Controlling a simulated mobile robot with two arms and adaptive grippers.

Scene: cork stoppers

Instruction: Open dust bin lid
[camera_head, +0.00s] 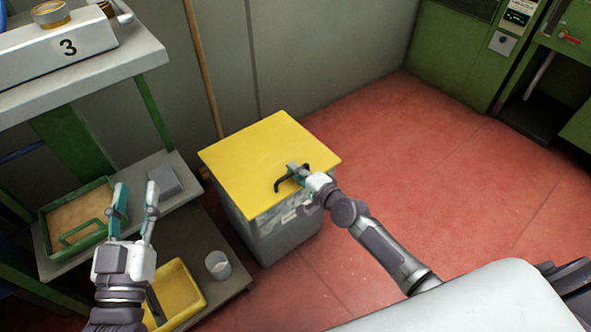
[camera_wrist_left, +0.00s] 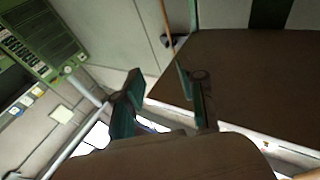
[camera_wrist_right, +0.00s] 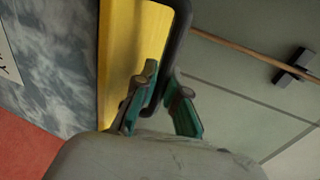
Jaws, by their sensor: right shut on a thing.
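The dust bin (camera_head: 270,235) is a grey, marbled box standing on the red floor in the head view. Its flat yellow lid (camera_head: 262,155) lies over the top and looks closed. A black bar handle (camera_head: 279,184) is on the lid near its front edge. My right gripper (camera_head: 293,170) is at this handle and shut on it. In the right wrist view the fingers (camera_wrist_right: 158,100) sit around the dark handle (camera_wrist_right: 180,45), with the yellow lid (camera_wrist_right: 130,50) behind. My left gripper (camera_head: 134,200) is open and empty, left of the bin, above the shelves.
A shelf rack stands at the left, with a green tray (camera_head: 60,248), a yellow tray (camera_head: 190,306) and a white cup (camera_head: 217,264). A wooden pole (camera_head: 204,75) leans by the wall behind the bin. The red floor (camera_head: 400,170) to the right is clear.

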